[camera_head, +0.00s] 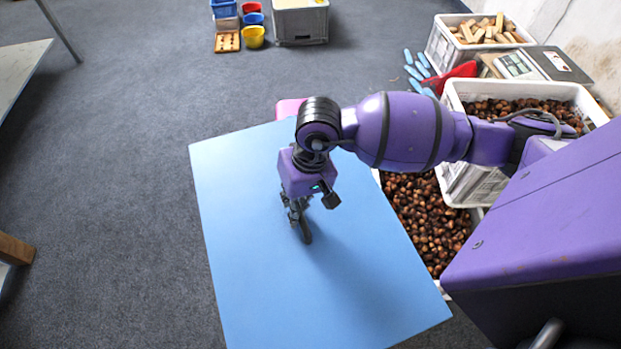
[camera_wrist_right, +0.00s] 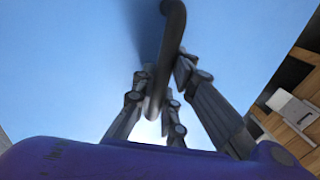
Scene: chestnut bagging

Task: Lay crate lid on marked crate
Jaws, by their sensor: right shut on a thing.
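The crate lid (camera_head: 240,220) is a large flat light-blue sheet with a dark bar handle (camera_wrist_right: 165,80) on top. My right gripper (camera_head: 299,207) is above the lid's middle, shut on that handle, and its fingers flank the bar in the wrist view. The lid lies across the middle of the head view and covers part of a white crate of chestnuts (camera_head: 425,215) at its right edge. I cannot tell whether lid and crate touch. Another white crate of chestnuts (camera_head: 592,108) stands behind it. I see no clear mark on either. My left gripper is not in view.
A white crate of wood blocks (camera_head: 438,47) stands at the back right, with a red item (camera_head: 450,77) and blue items near it. A pink thing (camera_head: 288,108) shows behind the lid. Small bins (camera_head: 253,36) and a grey box (camera_head: 300,22) stand far back. The left floor is mostly clear.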

